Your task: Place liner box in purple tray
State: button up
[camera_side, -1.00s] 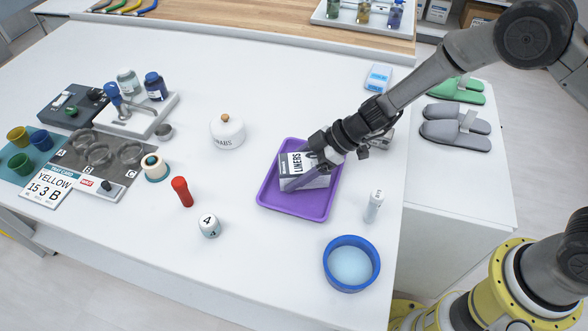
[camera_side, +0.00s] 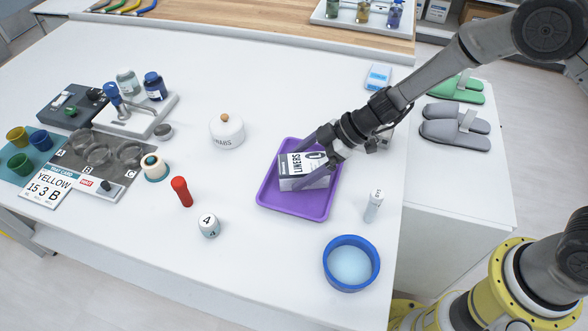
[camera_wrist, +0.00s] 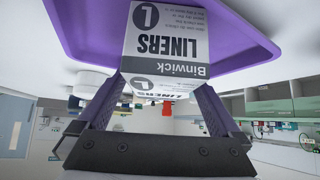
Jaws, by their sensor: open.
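The liner box (camera_side: 303,172), white and grey with "LINERS" on it, sits in the purple tray (camera_side: 310,207) on the white table. In the wrist view the box (camera_wrist: 168,50) is upside down in the picture, with the purple tray (camera_wrist: 235,62) behind it. My gripper (camera_side: 310,162) is open, with its fingers at the box's upper part. In the wrist view the two fingers (camera_wrist: 158,95) stand apart on either side of the box's near end. I cannot tell whether they touch it.
A blue-rimmed bowl (camera_side: 351,264) and a small white bottle (camera_side: 374,206) stand near the tray's right and front. A white lidded jar (camera_side: 227,131), a red cylinder (camera_side: 181,191) and a numbered cup (camera_side: 209,226) stand to its left. The table between them is clear.

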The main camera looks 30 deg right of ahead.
jog(key=v, duration=0.9)
jog(key=shift+d+r, duration=0.25)
jog(key=shift+d, duration=0.05)
jog(key=shift+s+r, duration=0.1)
jog(key=s+d+r+m, duration=0.25)
jog(key=s+r, duration=0.25)
jog(key=r, duration=0.3)
jog(key=s+d+r+m+h, duration=0.2)
jog(key=s+d+m, duration=0.1)
jog(key=s+d, duration=0.2)
jog(key=s+d+r+m+t+h, duration=0.1)
jog(key=s+d+r+m+h, duration=0.1)
jog(key=s, duration=0.6)
jog(key=s+d+r+m+t+h, duration=0.1)
jog(key=s+d+m+h, duration=0.3)
jog(key=d, duration=0.5)
jog(key=s+r+m, duration=0.1)
jog(key=s+m, duration=0.1)
jog(key=shift+s+r, duration=0.3)
